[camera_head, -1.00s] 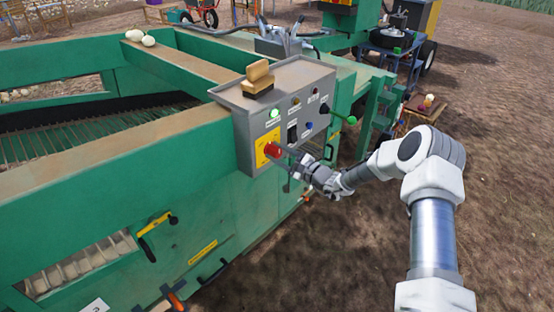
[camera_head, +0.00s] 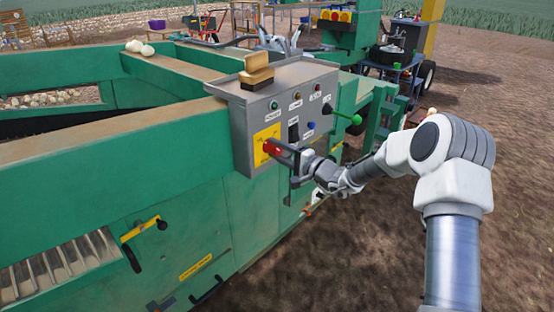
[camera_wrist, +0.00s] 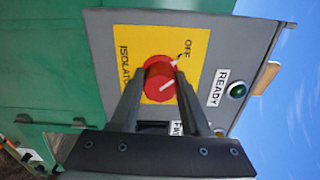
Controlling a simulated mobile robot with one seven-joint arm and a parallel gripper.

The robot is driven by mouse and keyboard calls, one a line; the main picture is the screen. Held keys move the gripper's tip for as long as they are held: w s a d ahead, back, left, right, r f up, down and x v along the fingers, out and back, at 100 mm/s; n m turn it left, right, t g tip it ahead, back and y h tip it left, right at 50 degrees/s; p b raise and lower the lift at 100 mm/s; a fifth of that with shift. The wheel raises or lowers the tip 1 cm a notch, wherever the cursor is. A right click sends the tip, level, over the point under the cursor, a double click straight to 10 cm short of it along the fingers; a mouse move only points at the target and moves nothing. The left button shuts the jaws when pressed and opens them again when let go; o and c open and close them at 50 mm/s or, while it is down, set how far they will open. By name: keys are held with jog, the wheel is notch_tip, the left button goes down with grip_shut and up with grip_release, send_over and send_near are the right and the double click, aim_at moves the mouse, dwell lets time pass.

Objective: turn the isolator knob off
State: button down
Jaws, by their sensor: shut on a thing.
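The isolator knob (camera_wrist: 157,82) is red with white marks and sits on a yellow plate (camera_wrist: 195,45) lettered ISOLATOR and OFF. In the wrist view a white mark on the knob slants toward the OFF side. In the head view the red knob (camera_head: 268,147) is at the lower left of the grey control box (camera_head: 243,140). My gripper (camera_head: 279,150) reaches it from the right. Its two fingers (camera_wrist: 160,78) are shut on the knob, one on each side, and hide part of it. The READY lamp (camera_wrist: 237,90) is dark green and unlit.
A wooden-handled brush (camera_head: 258,72) lies on top of the box. A black switch (camera_head: 293,132) and a green-knobbed lever (camera_head: 355,119) are close to my gripper. The green machine fills the left. Bare soil (camera_head: 380,260) is open at the right.

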jog(key=shift+n+b, duration=0.4)
jog(key=shift+c, duration=1.9)
grip_release()
jog(key=p+v, duration=0.2)
jog(key=v, duration=1.5)
jog(key=shift+s+d, duration=0.2)
